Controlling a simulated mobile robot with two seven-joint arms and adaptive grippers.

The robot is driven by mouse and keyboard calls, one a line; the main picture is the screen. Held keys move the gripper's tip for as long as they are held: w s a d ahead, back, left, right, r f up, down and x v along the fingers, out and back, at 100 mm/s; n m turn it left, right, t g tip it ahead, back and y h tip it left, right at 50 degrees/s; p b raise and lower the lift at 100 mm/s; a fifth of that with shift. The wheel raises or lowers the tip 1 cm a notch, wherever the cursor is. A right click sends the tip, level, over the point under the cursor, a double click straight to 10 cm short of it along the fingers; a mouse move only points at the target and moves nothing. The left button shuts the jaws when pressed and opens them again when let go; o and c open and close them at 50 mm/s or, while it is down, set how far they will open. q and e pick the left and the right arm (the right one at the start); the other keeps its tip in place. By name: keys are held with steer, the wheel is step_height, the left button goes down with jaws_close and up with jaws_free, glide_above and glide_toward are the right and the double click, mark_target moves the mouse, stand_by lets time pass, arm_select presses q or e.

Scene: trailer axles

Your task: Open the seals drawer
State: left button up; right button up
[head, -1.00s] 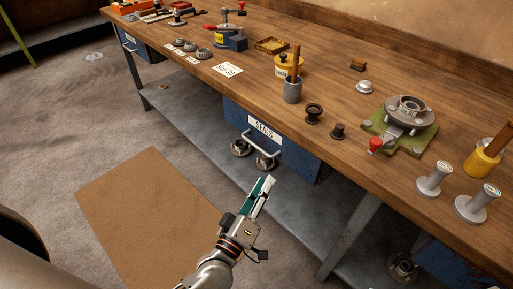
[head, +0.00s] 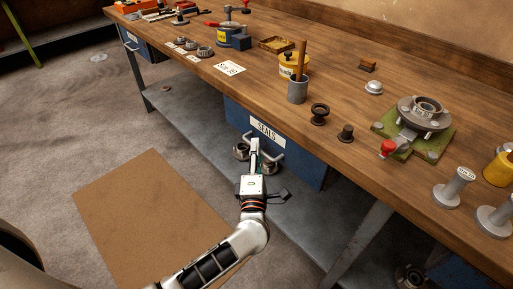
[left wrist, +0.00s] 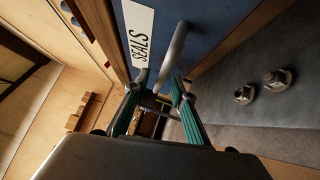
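The seals drawer is a blue box under the workbench, with a white SEALS label (head: 265,129) and a blue front (head: 298,163). It appears closed. Its grey bar handle (head: 277,156) sticks out below the label and is partly hidden by my left gripper (head: 255,147). In the left wrist view the handle (left wrist: 173,55) stands just ahead of the green finger pads, with its lower end between the fingertips (left wrist: 158,82). The fingers are apart; contact with the handle cannot be told. The SEALS label also shows there (left wrist: 139,38). My right gripper is out of view.
The wooden workbench (head: 215,80) overhangs the drawer and carries a cup, spools and a green fixture (head: 415,140). Round metal parts (head: 241,151) lie on the grey lower shelf (head: 190,115). A brown mat (head: 150,215) covers the floor in front; that floor is clear.

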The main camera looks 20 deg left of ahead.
arm_select(q)
steer(key=shift+w+a+r, duration=0.1)
steer(key=shift+w+a, duration=0.1)
steer(key=shift+w, duration=0.45)
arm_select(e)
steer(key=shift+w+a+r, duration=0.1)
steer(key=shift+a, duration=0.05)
arm_select(q)
jaws_close()
steer(key=shift+s, duration=0.15)
